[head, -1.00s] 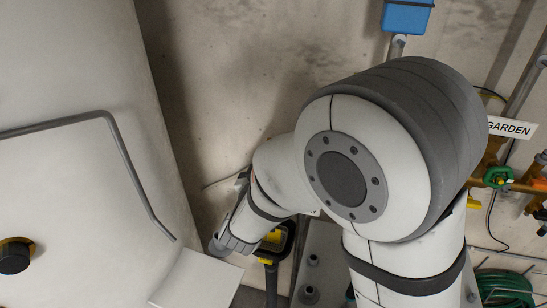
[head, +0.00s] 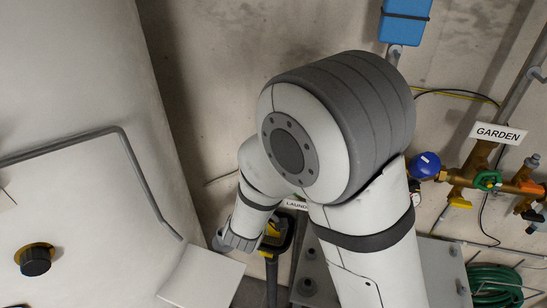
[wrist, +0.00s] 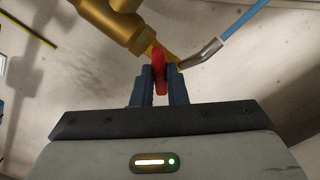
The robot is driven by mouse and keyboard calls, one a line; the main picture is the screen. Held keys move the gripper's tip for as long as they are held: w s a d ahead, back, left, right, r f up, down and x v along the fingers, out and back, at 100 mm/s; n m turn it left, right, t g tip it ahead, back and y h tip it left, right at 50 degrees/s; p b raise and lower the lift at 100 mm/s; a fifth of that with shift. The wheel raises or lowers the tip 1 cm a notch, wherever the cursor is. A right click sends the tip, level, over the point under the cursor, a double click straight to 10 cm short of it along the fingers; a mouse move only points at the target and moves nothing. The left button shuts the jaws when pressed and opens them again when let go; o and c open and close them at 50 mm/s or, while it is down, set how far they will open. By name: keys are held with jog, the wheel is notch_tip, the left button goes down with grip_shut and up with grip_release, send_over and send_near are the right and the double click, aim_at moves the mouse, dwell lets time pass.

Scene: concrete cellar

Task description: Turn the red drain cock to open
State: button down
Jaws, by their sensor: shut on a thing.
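The red drain cock handle (wrist: 160,66) shows in the wrist view, upright between the two blue fingers of my gripper (wrist: 159,88). The fingers are shut on it from both sides. Just above it is a brass valve body (wrist: 124,24) with a yellowish brass end touching or close behind the handle.
A grey metal spout with a blue hose (wrist: 236,22) lies right of the handle. In the head view, a brass manifold (head: 466,180) with a GARDEN sign (head: 497,134) and a blue round gauge (head: 424,165) stands right of my arm. A green coiled hose (head: 497,284) hangs below.

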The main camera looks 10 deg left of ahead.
jog(key=n+p, duration=0.4)
jog(key=shift+n, duration=0.3)
dwell(0.3)
dwell(0.3)
jog(key=n, duration=0.4)
jog(key=c, duration=1.3)
grip_release()
